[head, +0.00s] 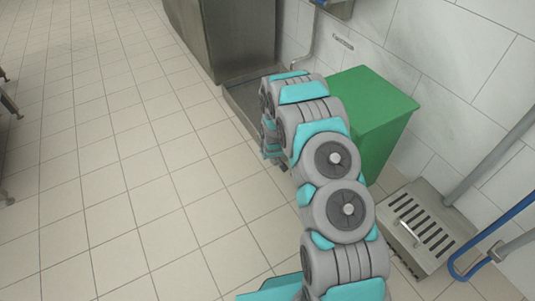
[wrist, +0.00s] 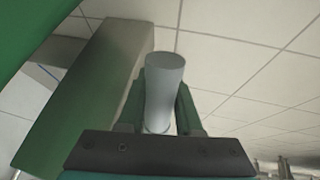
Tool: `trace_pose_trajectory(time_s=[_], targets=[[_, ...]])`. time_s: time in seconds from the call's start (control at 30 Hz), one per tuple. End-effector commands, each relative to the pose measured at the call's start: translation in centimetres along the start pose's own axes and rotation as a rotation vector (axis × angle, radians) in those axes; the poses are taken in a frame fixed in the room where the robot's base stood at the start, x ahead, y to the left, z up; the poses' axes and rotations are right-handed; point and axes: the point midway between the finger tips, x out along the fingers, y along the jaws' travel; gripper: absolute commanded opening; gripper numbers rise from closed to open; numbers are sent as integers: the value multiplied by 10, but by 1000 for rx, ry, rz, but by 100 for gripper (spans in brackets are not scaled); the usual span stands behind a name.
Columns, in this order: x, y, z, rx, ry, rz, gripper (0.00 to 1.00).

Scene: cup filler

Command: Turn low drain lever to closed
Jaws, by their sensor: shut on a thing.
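In the wrist view, my gripper (wrist: 163,100) has its two dark fingers on either side of a pale grey round bar (wrist: 165,78) and is shut on it. The bar stands out past the fingertips with its rounded end showing. Its base is hidden by the gripper, so I cannot tell for sure that it is the drain lever's handle. In the head view, the end of my arm hangs low to the left of the green box, and the fingers and any lever there are hidden behind my own arm.
A green box (head: 372,105) stands close on the right of my arm. A steel cabinet (head: 232,38) stands behind, above a low steel tray (head: 240,98). A slotted steel floor box (head: 430,228) and a blue hose (head: 500,243) are at the right.

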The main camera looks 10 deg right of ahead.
Motion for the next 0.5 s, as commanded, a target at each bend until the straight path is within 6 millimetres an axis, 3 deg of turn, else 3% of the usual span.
trace_pose_trajectory(time_s=[0.5], targets=[[-19, 5, 2, -60, -292, -5, 0]])
